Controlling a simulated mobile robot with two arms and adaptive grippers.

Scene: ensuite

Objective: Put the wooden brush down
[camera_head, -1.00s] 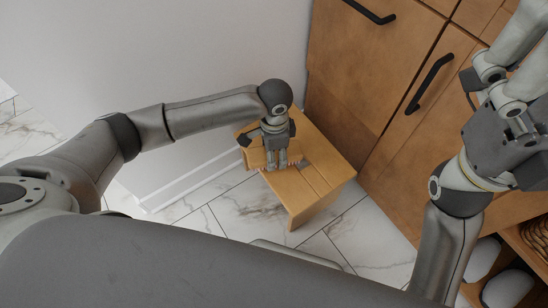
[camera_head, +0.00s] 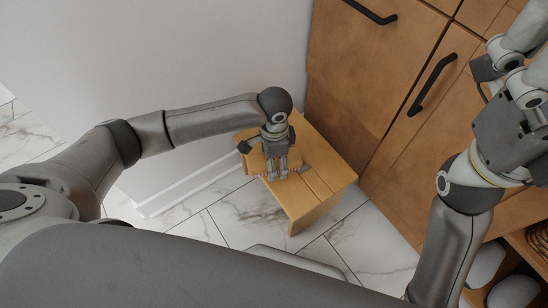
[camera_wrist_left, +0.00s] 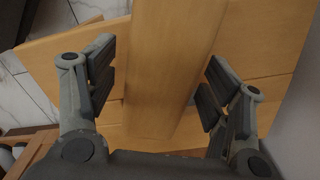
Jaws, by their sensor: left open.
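The wooden brush (camera_head: 256,163) lies on the small wooden stool (camera_head: 318,186), partly hidden by my left gripper (camera_head: 278,172) in the head view. In the left wrist view the brush (camera_wrist_left: 170,60) runs up the middle as a broad wooden bar above the stool's boards. My left gripper (camera_wrist_left: 158,88) is open, with one finger on each side of the brush. A gap shows between each finger and the brush. My right arm is folded at the right edge of the head view; I cannot make out its finger opening.
A wooden cabinet (camera_head: 375,75) with black handles stands right behind the stool. A white wall (camera_head: 170,60) is on the left. Marble tiles (camera_head: 255,215) are clear in front of the stool. Rolled white towels (camera_head: 512,292) sit on a low shelf at lower right.

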